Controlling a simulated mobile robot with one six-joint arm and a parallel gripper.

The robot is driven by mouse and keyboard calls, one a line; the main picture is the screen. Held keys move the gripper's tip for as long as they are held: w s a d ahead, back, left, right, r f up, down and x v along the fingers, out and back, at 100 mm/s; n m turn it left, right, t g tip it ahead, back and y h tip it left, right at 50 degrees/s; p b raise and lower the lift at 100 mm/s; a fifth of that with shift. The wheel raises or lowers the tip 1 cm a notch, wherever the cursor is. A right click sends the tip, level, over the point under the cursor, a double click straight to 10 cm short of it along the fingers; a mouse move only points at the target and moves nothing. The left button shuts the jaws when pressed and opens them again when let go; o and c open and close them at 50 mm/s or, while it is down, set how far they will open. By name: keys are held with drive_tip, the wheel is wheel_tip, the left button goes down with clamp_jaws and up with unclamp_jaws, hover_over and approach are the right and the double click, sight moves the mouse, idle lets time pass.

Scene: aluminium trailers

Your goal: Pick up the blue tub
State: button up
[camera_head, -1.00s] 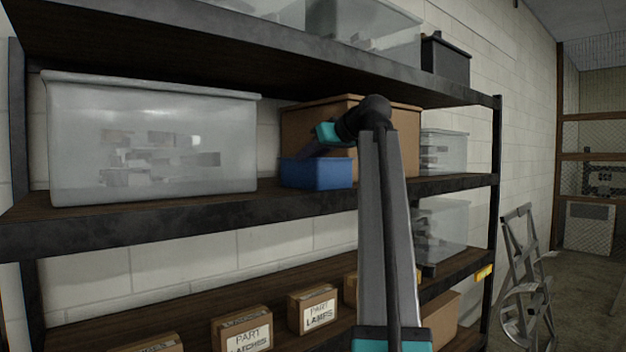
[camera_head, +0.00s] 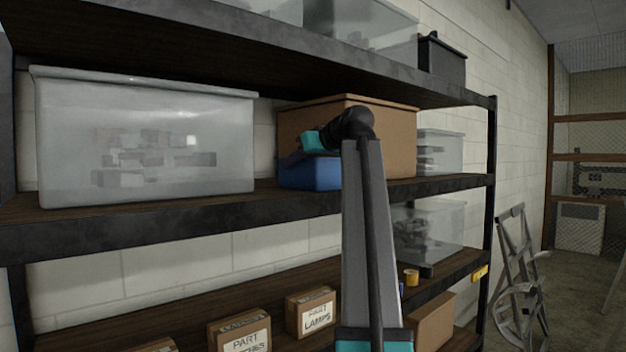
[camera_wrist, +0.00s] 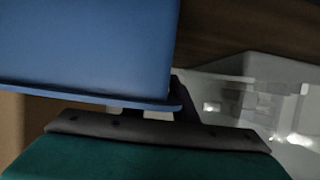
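The blue tub (camera_head: 314,174) sits on the middle shelf in front of a brown carton, in the head view. My gripper (camera_head: 296,158) is at the tub's top edge, reaching down from the right. In the wrist view the blue tub (camera_wrist: 85,45) fills the upper left, its rim close above my gripper's teal and dark body. One dark finger (camera_wrist: 184,100) shows beside the tub's right end. The other finger is hidden by the tub, so I cannot tell whether the gripper is open or shut on the rim.
A large translucent bin (camera_head: 145,140) stands left of the tub with a small gap. The brown carton (camera_head: 385,135) is close behind. The upper shelf (camera_head: 250,50) hangs above my arm. Labelled boxes (camera_head: 240,338) stand on the shelf below.

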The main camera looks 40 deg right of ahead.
idle(0.3)
clamp_jaws()
drive_tip(key=shift+w+r, duration=0.1)
drive_tip(key=shift+r, duration=0.1)
drive_tip(key=shift+r+b, duration=1.1)
drive_tip(key=shift+r, duration=0.3)
drive_tip(key=s+d+r, duration=0.1)
drive_tip(key=s+d, duration=0.7)
drive_tip(key=s, duration=0.6)
drive_tip(key=shift+r, duration=0.3)
drive_tip(key=shift+w+d, duration=0.1)
